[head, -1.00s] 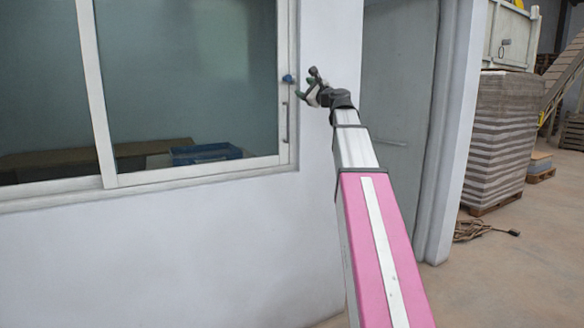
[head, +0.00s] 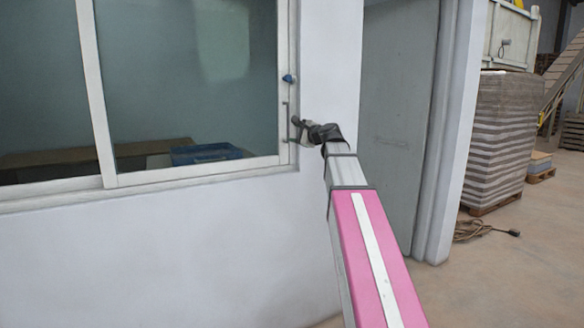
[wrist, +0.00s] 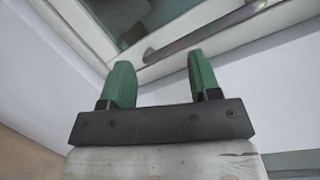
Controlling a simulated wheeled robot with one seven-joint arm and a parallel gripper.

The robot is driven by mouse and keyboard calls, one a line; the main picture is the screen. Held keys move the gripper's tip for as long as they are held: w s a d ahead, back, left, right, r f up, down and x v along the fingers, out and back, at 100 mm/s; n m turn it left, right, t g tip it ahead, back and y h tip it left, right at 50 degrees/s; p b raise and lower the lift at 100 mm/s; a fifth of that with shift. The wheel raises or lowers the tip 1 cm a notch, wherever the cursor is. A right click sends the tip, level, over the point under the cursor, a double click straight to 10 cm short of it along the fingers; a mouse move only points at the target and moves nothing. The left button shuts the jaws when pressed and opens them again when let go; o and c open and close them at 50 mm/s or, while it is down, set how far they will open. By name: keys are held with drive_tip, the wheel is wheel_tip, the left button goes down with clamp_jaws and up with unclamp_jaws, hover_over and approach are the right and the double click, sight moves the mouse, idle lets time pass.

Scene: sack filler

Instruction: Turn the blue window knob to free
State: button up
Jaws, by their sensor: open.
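The blue window knob (head: 289,79) sits on the right upright of the sliding window's white frame, in the head view. Just below it on the same upright is a thin grey pull handle (head: 285,121). My gripper (head: 295,131) is beside the lower part of this handle, below the knob and apart from it. In the wrist view my gripper (wrist: 160,82) shows two green fingers spread apart with nothing between them. The handle (wrist: 205,32) crosses beyond the fingertips there. The knob cannot be made out in the wrist view.
The window glass (head: 190,70) fills the left, with a blue crate (head: 206,153) behind it. A white wall (head: 150,260) lies below. A grey door (head: 398,110) stands right of my arm. A wrapped pallet stack (head: 500,140) stands farther right on open floor.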

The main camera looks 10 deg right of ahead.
wheel_tip(320, 180, down, 13)
drive_tip(key=s+a+n+g+h, duration=0.1)
drive_tip(key=a+n+g, duration=0.1)
drive_tip(key=shift+s+n+g, duration=0.25)
drive_tip(key=shift+n+g, duration=0.05)
drive_tip(key=shift+n, duration=0.1)
drive_tip(key=shift+r, duration=0.15)
